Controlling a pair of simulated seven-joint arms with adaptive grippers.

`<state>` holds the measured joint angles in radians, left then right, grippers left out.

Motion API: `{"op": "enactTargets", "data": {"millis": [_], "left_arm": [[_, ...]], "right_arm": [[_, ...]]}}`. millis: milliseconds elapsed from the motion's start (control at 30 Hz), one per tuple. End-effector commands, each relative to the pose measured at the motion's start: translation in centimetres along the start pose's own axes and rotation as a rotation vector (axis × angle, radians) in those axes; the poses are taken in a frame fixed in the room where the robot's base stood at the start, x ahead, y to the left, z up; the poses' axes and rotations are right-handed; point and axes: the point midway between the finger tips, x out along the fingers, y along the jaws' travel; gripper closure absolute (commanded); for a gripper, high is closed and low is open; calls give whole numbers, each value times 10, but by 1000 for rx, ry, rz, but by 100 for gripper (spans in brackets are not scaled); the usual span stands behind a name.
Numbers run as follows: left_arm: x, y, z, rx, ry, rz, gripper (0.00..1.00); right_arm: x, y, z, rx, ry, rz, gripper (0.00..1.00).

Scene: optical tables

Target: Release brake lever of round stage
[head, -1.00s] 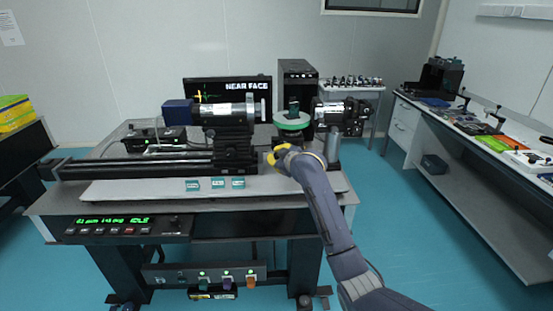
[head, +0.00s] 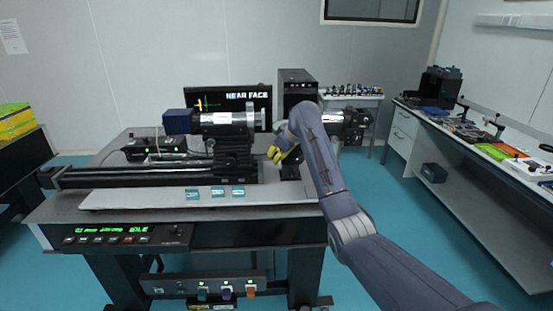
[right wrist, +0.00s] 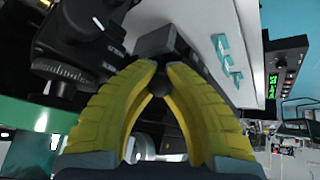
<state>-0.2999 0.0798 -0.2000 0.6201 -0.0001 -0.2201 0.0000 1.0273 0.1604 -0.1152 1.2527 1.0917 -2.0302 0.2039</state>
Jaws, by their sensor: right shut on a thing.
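My right gripper (head: 275,155) is at the front left of the round stage, above the optical table (head: 130,198). In the right wrist view its yellow fingers (right wrist: 158,70) close at the tips around a small dark rounded end (right wrist: 158,86), which looks like the brake lever's knob. The rest of the lever is hidden by the fingers. The round stage's green top is hidden behind my right arm in the head view; a black lower part (head: 290,171) shows under the gripper. My left gripper is not in view.
A silver barrel (head: 222,118) on a black rail (head: 150,175) stands left of the gripper. Another instrument (head: 345,123) stands right, partly behind my arm. Three small teal plates (head: 215,191) lie along the table's front. A side bench (head: 480,145) is at right.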

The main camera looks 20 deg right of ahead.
Motion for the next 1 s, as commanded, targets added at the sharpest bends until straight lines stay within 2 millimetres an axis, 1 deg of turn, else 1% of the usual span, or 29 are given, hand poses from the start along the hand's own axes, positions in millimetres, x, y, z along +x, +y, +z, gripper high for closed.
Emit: {"op": "enactTargets", "data": {"millis": [67, 600, 633, 900, 933, 1000], "left_arm": [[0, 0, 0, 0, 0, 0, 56], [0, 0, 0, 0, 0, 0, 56], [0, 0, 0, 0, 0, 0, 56], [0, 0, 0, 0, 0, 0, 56], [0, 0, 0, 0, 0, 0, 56], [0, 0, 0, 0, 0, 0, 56]], "right_arm": [[-1, 2, 0, 6, -15, -7, 100], [-1, 3, 0, 13, -28, -20, 100], [-1, 3, 0, 13, -28, -20, 88], [-1, 2, -1, 12, -26, -21, 57], [-1, 2, -1, 12, -26, -21, 54], [-1, 2, -1, 12, -26, -22, 54]]}}
